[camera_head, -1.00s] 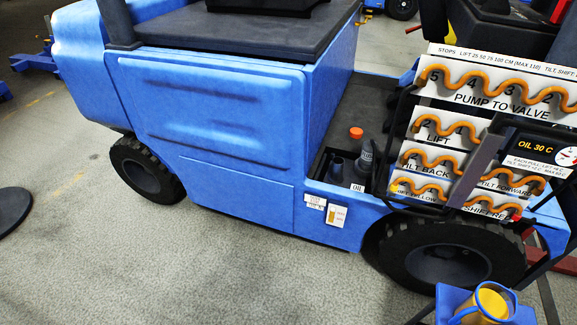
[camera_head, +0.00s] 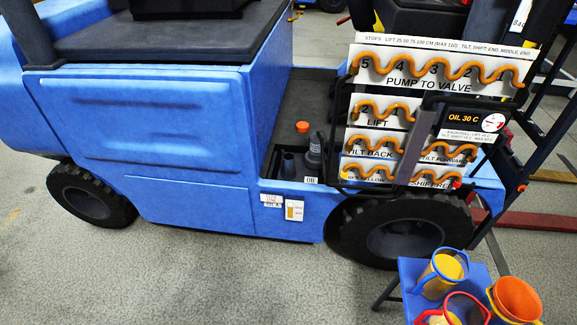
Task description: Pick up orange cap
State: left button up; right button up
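The orange cap (camera_head: 302,127) is a small round cap on the dark floor of the blue forklift (camera_head: 150,120), at the edge of an opening in its side. A dark open pipe neck (camera_head: 287,164) stands just below it in the picture. A dark grey bottle-like part (camera_head: 314,152) stands to its right, near an OIL label (camera_head: 310,180). Whether the cap lies loose or rests on something is too small to tell. Neither of my grippers is in view.
Sign panels with orange wavy tubes (camera_head: 440,70) and a display reading OIL 30 C (camera_head: 465,117) stand right of the cap. A blue stand (camera_head: 412,268) at lower right holds several jugs, one of them orange (camera_head: 516,297). The grey floor (camera_head: 200,270) in front is clear.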

aim_at(302, 126)
jog(key=i+j+u, duration=0.2)
jog(key=i+j, duration=0.8)
jog(key=i, duration=0.05)
